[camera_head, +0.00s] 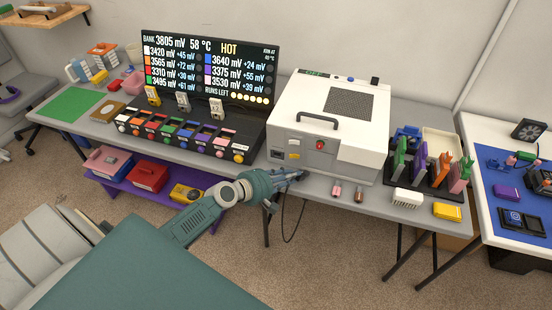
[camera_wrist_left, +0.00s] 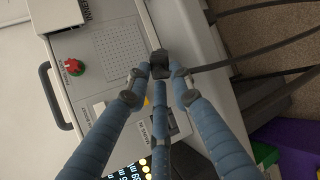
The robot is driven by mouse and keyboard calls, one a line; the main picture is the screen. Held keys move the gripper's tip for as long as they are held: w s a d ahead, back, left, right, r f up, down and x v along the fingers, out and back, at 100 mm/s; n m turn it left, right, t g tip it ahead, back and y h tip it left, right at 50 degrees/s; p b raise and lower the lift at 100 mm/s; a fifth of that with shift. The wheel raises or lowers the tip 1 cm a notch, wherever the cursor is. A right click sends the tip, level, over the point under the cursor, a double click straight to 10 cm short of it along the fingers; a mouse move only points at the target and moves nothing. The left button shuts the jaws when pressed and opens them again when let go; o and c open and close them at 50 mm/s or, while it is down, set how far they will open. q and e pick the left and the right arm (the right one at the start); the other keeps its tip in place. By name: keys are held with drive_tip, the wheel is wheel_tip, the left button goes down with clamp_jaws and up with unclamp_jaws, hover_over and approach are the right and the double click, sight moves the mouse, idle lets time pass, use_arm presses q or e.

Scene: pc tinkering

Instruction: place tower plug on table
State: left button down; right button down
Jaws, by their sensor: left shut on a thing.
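My left gripper (camera_head: 298,175) reaches in from the left to the front edge of the grey table (camera_head: 378,198), just before the white box. In the left wrist view the fingers (camera_wrist_left: 160,72) are shut on a small black plug (camera_wrist_left: 160,60), which I take to be the tower plug. Dark cables run from near it to the right in that view. In the head view the plug is too small and covered to make out. I cannot tell whether it touches the table. My right gripper is not in view.
The white box (camera_head: 336,118) with a handle and red knob (camera_head: 320,145) stands close behind the gripper. Two small cylinders (camera_head: 347,192) lie to its right. A black cable (camera_head: 292,225) hangs below the table edge. A row of coloured slots (camera_head: 185,133) stands left.

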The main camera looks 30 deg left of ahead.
use_arm(q)
drive_tip(key=shift+f+b, duration=0.4)
drive_tip(key=c, duration=1.8)
unclamp_jaws()
drive_tip(key=shift+o, duration=0.3)
drive_tip(key=o, duration=0.5)
wheel_tip(320, 180, up, 7)
drive_tip(key=p, duration=0.7)
